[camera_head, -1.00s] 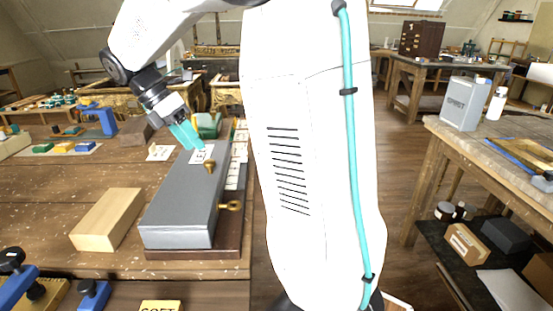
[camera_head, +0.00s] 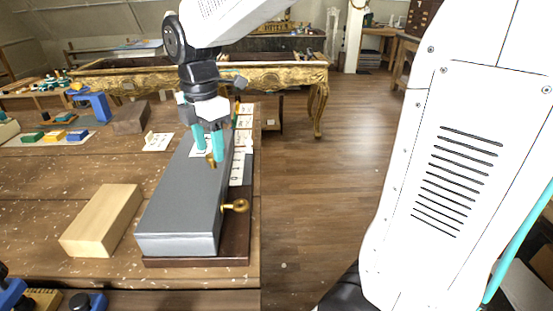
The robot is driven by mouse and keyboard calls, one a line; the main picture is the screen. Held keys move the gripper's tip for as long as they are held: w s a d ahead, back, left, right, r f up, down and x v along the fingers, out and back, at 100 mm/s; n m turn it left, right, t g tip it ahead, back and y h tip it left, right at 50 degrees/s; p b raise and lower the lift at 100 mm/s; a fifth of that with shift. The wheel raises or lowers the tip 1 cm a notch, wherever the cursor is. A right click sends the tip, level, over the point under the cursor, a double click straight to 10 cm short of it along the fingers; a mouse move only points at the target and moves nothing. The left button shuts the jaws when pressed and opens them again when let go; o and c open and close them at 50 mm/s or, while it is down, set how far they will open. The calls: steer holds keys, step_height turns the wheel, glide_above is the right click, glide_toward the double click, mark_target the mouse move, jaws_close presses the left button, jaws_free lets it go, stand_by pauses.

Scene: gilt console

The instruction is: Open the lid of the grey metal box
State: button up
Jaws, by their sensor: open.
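The grey metal box (camera_head: 180,216) lies on a dark wooden base (camera_head: 202,261) near the right edge of the workbench. Its lid looks closed. A brass knob (camera_head: 211,160) stands on the top of the lid toward the far end, and a second brass knob (camera_head: 236,206) sticks out from the right side. My gripper (camera_head: 207,158) points down over the far part of the lid. Its two teal fingers are open, one on each side of the top knob as seen here. I cannot tell whether they touch it.
A pale wooden block (camera_head: 101,220) lies left of the box. White cards (camera_head: 242,140) line the bench to its right. A blue clamp (camera_head: 92,104) and a brown block (camera_head: 131,117) stand farther back. Open floor lies right of the bench, with a gilt console (camera_head: 290,78) behind.

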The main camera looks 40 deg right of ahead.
step_height(320, 180, up, 6)
steer(key=shift+d+r, duration=0.1)
steer(key=shift+d, duration=0.05)
steer(key=s+d+f+m, duration=0.1)
steer(key=s+m, duration=0.6)
steer(key=s, duration=0.1)
steer(key=s+d+f+m+t, duration=0.1)
steer(key=s+d+f+m, duration=0.1)
steer(key=s+m, duration=0.5)
steer(key=shift+s+f+m, duration=0.3)
steer(key=shift+s, duration=0.6)
